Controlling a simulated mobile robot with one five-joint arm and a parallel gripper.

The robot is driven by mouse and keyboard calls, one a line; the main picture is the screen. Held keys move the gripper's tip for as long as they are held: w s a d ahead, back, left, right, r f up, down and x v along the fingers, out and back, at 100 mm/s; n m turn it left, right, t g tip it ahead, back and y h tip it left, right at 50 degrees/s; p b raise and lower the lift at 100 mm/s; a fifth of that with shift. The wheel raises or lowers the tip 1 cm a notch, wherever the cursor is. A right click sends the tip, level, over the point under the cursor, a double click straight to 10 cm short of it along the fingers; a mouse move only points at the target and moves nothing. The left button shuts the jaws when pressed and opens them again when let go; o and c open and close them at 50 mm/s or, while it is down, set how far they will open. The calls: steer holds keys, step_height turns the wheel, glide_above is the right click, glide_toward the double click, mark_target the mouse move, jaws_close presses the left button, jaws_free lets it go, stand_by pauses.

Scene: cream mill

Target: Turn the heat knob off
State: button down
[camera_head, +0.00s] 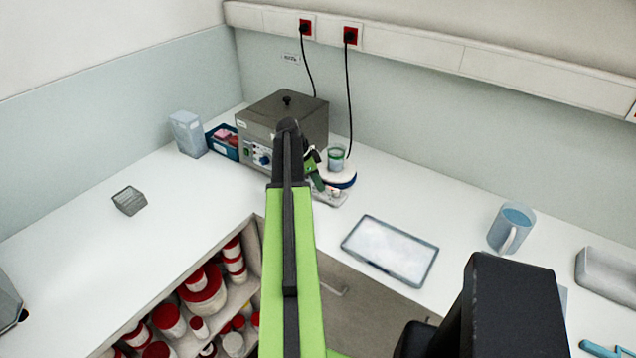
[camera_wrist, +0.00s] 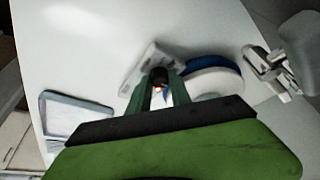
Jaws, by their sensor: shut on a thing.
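A small stirrer hot plate stands at the back of the bench, with a round white and blue top (camera_head: 340,178) and a pale front panel (camera_head: 333,198). In the wrist view the round top (camera_wrist: 218,80) is right of my gripper and the panel (camera_wrist: 140,68) lies beyond the fingertips. My gripper (camera_head: 318,184) reaches down to this panel. In the wrist view its green fingers (camera_wrist: 160,88) are shut on a dark knob (camera_wrist: 159,75) at the panel. The fingers partly cover the knob, and its pointer direction cannot be read. My arm hides part of the stirrer in the head view.
A tray (camera_head: 390,250) and a mug (camera_head: 511,228) are to the right.

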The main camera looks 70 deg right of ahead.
steer(key=n, duration=0.3)
steer(key=n+t+h, duration=0.1)
steer(key=n, duration=0.1)
steer(key=shift+s+a+n+t+h, duration=0.2)
steer(key=shift+n+t+h, duration=0.1)
steer(key=shift+n, duration=0.1)
steer(key=n+t, duration=0.1)
steer(key=n, duration=0.1)
steer(key=n+t, duration=0.1)
steer(key=n, duration=0.2)
steer(key=shift+s+h, duration=0.15)
steer(key=shift+h, duration=0.15)
steer(key=n+t, duration=0.1)
steer(key=n, duration=0.2)
steer(key=n+t, duration=0.1)
steer(key=n, duration=0.2)
steer(key=shift+s+d+n, duration=0.2)
steer(key=shift+n, duration=0.2)
steer(key=n+t+y, duration=0.1)
steer(key=n, duration=0.1)
steer(key=n+t+y, duration=0.1)
steer(key=n, duration=0.2)
steer(key=shift+d, duration=0.1)
steer(key=shift+s+n, duration=0.1)
steer(key=shift+n, duration=0.3)
steer(key=c, duration=1.2)
jaws_free()
